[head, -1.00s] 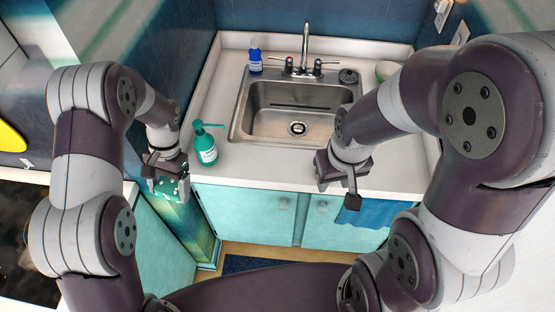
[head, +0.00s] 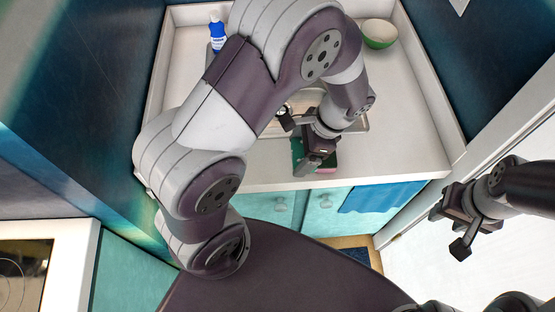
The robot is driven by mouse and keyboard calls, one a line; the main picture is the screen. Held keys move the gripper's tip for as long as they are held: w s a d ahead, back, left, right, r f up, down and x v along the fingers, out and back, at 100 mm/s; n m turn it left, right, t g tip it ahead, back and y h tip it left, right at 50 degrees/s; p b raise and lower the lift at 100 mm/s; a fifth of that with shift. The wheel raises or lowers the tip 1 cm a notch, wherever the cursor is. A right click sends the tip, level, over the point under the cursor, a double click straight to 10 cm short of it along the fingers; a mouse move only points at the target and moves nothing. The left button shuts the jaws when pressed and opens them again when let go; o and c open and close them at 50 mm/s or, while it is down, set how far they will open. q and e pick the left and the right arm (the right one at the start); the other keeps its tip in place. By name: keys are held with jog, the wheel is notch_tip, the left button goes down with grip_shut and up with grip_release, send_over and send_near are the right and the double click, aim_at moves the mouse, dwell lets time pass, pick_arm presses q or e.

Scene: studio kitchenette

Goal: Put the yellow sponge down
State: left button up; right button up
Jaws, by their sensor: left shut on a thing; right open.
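My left gripper (head: 312,165) is over the front part of the white counter (head: 408,160), just in front of the sink (head: 357,123). It is shut on a green block (head: 297,150), with green showing on both sides of the fingers and a pinkish strip low on the right. No yellow shows on this block, and the gripper covers most of it. I cannot tell whether it touches the counter. My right gripper (head: 458,222) is open and empty, off to the right of the cabinets.
A blue bottle (head: 217,36) stands at the back left of the counter and a green bowl (head: 379,34) at the back right. A blue towel (head: 384,197) hangs on the cabinet front. The counter right of the sink is clear. My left arm hides much of the sink.

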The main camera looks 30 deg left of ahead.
pick_arm(q)
send_near(269, 161)
jog(key=shift+s+a+f, duration=0.55)
jog(key=shift+s+a, duration=0.15)
jog(key=shift+a, duration=0.05)
jog(key=shift+a+f, duration=0.2)
jog(key=shift+a, duration=0.1)
notch_tip(269, 161, down, 4)
jog(key=shift+r, duration=0.1)
jog(key=shift+f+b, duration=0.25)
jog(key=shift+b, duration=0.05)
jog(key=o, duration=0.8)
jog(key=shift+c, duration=0.2)
